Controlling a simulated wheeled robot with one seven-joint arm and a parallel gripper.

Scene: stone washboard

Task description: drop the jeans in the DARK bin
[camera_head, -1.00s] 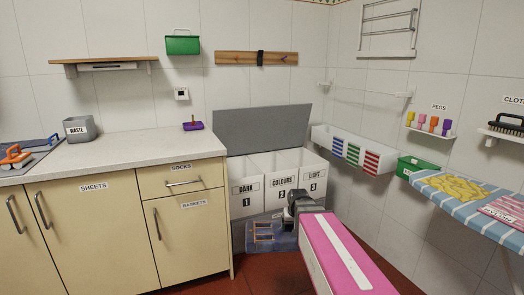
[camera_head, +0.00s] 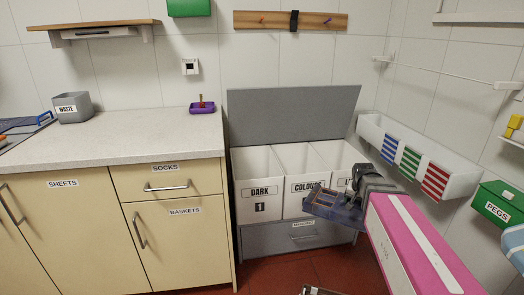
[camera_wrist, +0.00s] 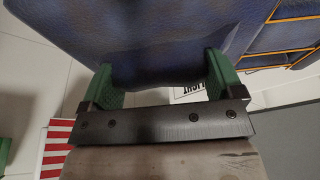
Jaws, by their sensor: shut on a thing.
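The jeans (camera_head: 338,208), dark blue with orange stitching, are held by my gripper (camera_head: 356,192), clear of the floor. They overlap the fronts of the COLOURS bin (camera_head: 300,203) and LIGHT bin in the head view. In the wrist view the denim (camera_wrist: 165,35) fills the top, with the green fingers (camera_wrist: 163,85) on either side of a bunched fold. The DARK bin (camera_head: 259,208), white and labelled 1, is the leftmost compartment, to the left of the jeans. Its top is open. The LIGHT bin is partly hidden by the jeans and gripper.
A grey raised lid (camera_head: 290,115) stands behind the bins, and a grey drawer (camera_head: 275,239) is below them. A cream cabinet with a worktop (camera_head: 120,135) adjoins on the left. A white wall rack with striped patches (camera_head: 455,180) and a green PEGS box (camera_head: 497,204) are right.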

